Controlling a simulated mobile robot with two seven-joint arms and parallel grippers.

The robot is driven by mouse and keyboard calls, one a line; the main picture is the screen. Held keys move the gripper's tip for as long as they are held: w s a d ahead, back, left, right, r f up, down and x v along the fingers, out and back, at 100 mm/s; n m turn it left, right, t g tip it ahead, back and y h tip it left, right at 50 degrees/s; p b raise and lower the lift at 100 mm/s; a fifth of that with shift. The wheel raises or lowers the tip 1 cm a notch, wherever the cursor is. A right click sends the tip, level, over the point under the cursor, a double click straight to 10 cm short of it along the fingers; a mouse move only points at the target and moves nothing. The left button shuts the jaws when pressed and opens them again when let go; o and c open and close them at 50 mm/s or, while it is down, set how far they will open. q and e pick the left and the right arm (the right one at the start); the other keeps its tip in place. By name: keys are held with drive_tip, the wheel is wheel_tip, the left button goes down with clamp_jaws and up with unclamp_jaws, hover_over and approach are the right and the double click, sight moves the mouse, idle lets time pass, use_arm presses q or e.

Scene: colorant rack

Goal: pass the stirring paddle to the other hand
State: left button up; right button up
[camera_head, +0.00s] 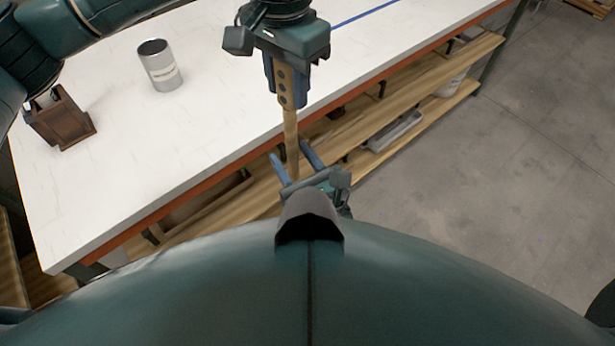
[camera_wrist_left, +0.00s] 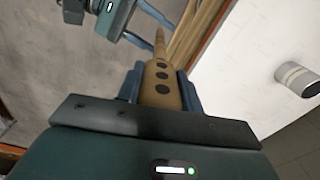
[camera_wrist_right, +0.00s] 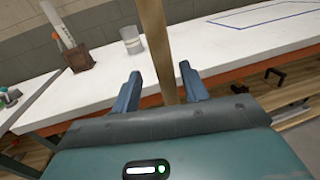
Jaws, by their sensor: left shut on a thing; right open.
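The stirring paddle (camera_head: 291,132) is a long wooden stick with a wider end pierced by dark holes. My left gripper (camera_head: 288,92) is shut on that holed end and holds the paddle hanging down, in front of the table's front edge. The holed end also shows between the fingers in the left wrist view (camera_wrist_left: 162,88). My right gripper (camera_head: 296,158) is open below it, with the paddle's lower part between its spread fingers. In the right wrist view the paddle (camera_wrist_right: 160,50) passes between the two blue fingers; whether it touches either one I cannot tell.
A white table (camera_head: 190,125) holds a grey labelled can (camera_head: 160,66) and a dark wooden box (camera_head: 62,120). Blue lines mark the tabletop. Wooden shelves (camera_head: 350,130) under the table carry a grey tray (camera_head: 396,132).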

drive_tip(key=shift+x, duration=2)
drive_tip(key=shift+c, duration=0.2)
use_arm(q)
drive_tip(key=shift+d, duration=0.1)
use_arm(e)
drive_tip(key=shift+s+a, duration=0.1)
drive_tip(key=c, duration=0.9)
use_arm(q)
drive_tip(key=o, duration=0.9)
use_arm(e)
clamp_jaws()
use_arm(q)
drive_tip(key=o, duration=0.4)
drive_tip(key=shift+r, duration=0.15)
